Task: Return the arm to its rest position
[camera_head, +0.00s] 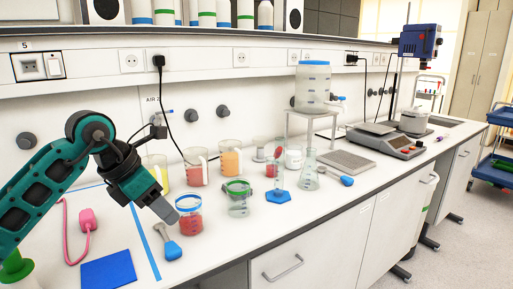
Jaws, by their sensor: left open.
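My left arm comes in from the left, and my left gripper (166,209) hangs over the bench with its fingers pointing down and to the right. By its look it holds nothing. Its fingertips are close to a jar of red liquid with a blue rim (189,216); I cannot tell whether they touch it. My right gripper does not show in this view.
The white bench (300,212) also holds a green-rimmed jar (237,199), beakers of orange (230,159) and red (195,169) liquid, a flask (308,172) and a blue-handled scoop (172,250). A blue mat (108,271) lies at the front left. The front right bench edge is clear.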

